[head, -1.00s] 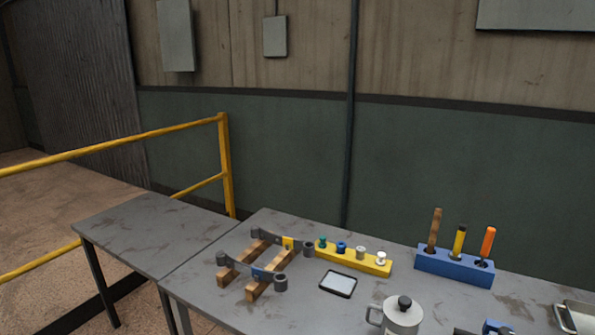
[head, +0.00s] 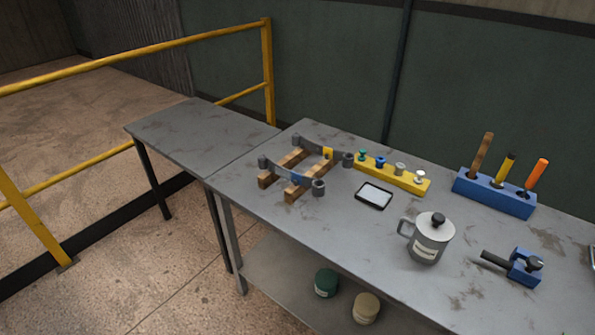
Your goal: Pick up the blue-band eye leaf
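The blue-band eye leaf (head: 278,173) is a dark grey curved bar with an eye at each end and a blue band near its middle. It lies across two wooden blocks (head: 268,179) on the grey table, on the near side. A second, similar leaf with a yellow band (head: 327,153) lies behind it across the same blocks. Neither of my grippers shows in the head view.
A yellow rack (head: 392,176) with several coloured spools, a small tray (head: 374,195), a grey lidded mug (head: 427,240), a blue tool block (head: 494,193) and a blue clamp (head: 525,266) stand to the right. A bare side table (head: 200,132) and yellow railing (head: 268,75) are left.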

